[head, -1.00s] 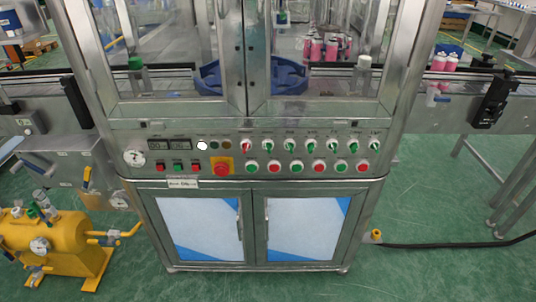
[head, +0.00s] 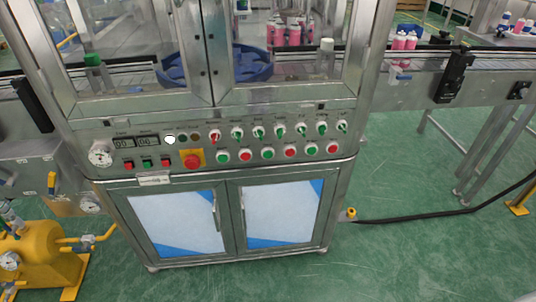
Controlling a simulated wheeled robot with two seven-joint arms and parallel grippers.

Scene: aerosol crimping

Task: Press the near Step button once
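The machine's control panel (head: 205,150) faces me below the glass doors. A lower row of round buttons alternates green and red, from a green one (head: 223,156) at the left to a red one (head: 332,148) at the right. Above them is a row of selector switches (head: 257,132). Three small square buttons (head: 147,163) sit at the panel's left, beside a red mushroom button (head: 193,161) on a yellow plate. The labels are too small to read, so I cannot tell which button is Step. Neither of my grippers is in view.
A gauge (head: 100,155) and two displays (head: 135,142) are at the panel's left. Cabinet doors (head: 175,222) are below. A yellow tank (head: 40,262) stands at lower left. A black hose (head: 430,215) runs along the floor at right. The green floor (head: 400,260) at lower right is mostly clear.

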